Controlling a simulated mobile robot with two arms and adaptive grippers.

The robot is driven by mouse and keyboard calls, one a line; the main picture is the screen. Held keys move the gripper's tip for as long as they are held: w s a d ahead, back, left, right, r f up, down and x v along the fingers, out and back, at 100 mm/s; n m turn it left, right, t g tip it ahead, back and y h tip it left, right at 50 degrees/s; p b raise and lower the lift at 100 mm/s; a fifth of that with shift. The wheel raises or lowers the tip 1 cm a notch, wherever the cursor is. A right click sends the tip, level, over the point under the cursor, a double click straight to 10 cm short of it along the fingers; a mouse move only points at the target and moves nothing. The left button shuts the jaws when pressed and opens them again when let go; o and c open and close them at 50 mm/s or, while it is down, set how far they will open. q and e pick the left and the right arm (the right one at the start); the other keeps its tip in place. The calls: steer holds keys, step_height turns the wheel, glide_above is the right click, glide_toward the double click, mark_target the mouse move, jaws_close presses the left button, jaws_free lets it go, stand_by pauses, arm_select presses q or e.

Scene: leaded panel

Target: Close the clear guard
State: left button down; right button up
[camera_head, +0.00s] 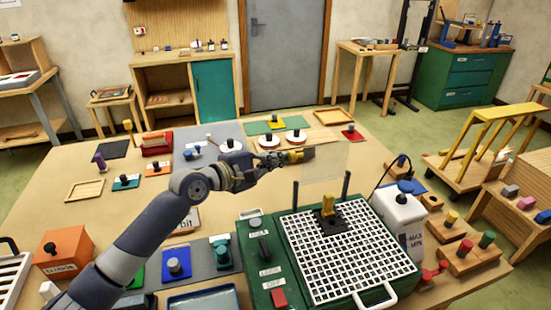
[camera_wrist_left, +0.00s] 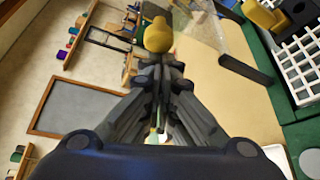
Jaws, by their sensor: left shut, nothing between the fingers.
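The clear guard (camera_head: 328,162) is a see-through panel standing raised at the back of a green machine (camera_head: 262,284), near two dark posts. Its clear sheet also shows at the top of the left wrist view (camera_wrist_left: 207,38). The machine has a white grid top (camera_head: 345,262) with a yellow piece (camera_head: 327,208) on a black block. My left gripper (camera_head: 286,158) is shut and empty, left of the guard. A yellow rounded knob (camera_wrist_left: 158,36) lies just beyond its fingertips in the wrist view; I cannot tell whether they touch. My right gripper is out of view.
A white container (camera_head: 400,215) stands close right of the machine, with wooden knob blocks (camera_head: 470,255) beyond. Labelled switches and a red button (camera_head: 279,297) sit on the machine's left side. Trays and coloured blocks cover the table's left and back. The grid's front is clear.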

arm_select(q)
steer(key=shift+s, duration=0.2)
steer(key=s+d+f+m+t+h+b, duration=0.2)
steer(key=s+f+m+b, duration=0.4)
steer(key=s+m+b, duration=0.3)
steer(key=shift+s+d+t+h+b, duration=0.25)
steer(key=shift+d+h+b, duration=0.4)
steer(key=shift+b, duration=1.25)
steer(key=shift+f, duration=0.1)
